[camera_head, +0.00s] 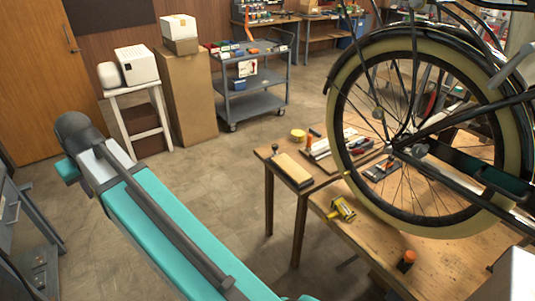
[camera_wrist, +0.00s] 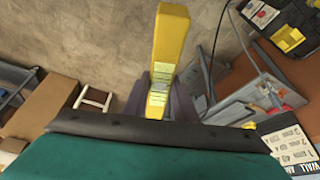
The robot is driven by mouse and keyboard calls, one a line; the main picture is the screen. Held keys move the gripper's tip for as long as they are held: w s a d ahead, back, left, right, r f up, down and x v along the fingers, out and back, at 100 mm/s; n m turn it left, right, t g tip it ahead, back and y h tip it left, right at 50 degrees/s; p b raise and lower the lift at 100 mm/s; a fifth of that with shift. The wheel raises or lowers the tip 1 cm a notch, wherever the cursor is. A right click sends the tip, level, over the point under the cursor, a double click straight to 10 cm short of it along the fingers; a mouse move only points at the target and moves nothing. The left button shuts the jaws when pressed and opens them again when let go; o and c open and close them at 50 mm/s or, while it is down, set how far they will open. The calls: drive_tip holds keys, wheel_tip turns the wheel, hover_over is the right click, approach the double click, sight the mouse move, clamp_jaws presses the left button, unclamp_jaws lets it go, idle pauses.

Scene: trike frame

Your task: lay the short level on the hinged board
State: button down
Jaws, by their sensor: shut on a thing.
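The short level (camera_wrist: 168,45) is a yellow bar with pale bands near its lower part. In the wrist view it stands up between the two dark fingers of my gripper (camera_wrist: 160,98), which is shut on it. Floor shows behind it, so it is held in the air. My gripper and the level are not seen in the head view, where my teal arm crosses the lower left. A tan board on a dark base (camera_head: 292,168) lies at the left corner of the wooden workbench; it looks like the hinged board, but its hinge is not clear.
A bicycle wheel (camera_head: 335,120) and frame stand over the workbench (camera_head: 450,258). A yellow and black tool (camera_head: 342,208) and an orange-capped item (camera_head: 407,260) lie nearer. A grey cart (camera_head: 255,103), cardboard boxes (camera_head: 188,95) and white stool (camera_head: 138,92) stand behind. Open floor lies left of the bench.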

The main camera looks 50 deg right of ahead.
drive_tip(key=shift+d+r, duration=0.1)
drive_tip(key=shift+d, duration=0.1)
drive_tip(key=shift+w+d, duration=0.15)
drive_tip(key=shift+d, duration=0.35)
drive_tip(key=d+f+m, duration=0.1)
drive_tip(key=d+f, duration=0.2)
drive_tip(key=d, duration=0.9)
drive_tip(key=d+f+p, duration=0.1)
drive_tip(key=d+f, duration=0.2)
drive_tip(key=d, duration=0.8)
drive_tip(key=d+f+m, duration=0.1)
drive_tip(key=d+f, duration=0.2)
drive_tip(key=d, duration=0.9)
drive_tip(key=shift+m+h, duration=0.7)
drive_tip(key=shift+m, duration=0.1)
drive_tip(key=s+d+f, duration=0.3)
drive_tip(key=s+d, duration=0.3)
drive_tip(key=d, duration=0.5)
drive_tip(key=s+d+f, duration=0.4)
drive_tip(key=s+d, duration=0.3)
drive_tip(key=d, duration=0.4)
drive_tip(key=s+d+f+p, duration=0.1)
drive_tip(key=s+d+f, duration=0.3)
drive_tip(key=d, duration=0.7)
drive_tip(key=shift+s+d, duration=0.1)
drive_tip(key=shift+s, duration=1.15)
drive_tip(key=shift+s+d+f, duration=0.25)
drive_tip(key=shift+s+d, duration=0.1)
drive_tip(key=shift+a+f, duration=0.1)
drive_tip(key=shift+f, duration=0.05)
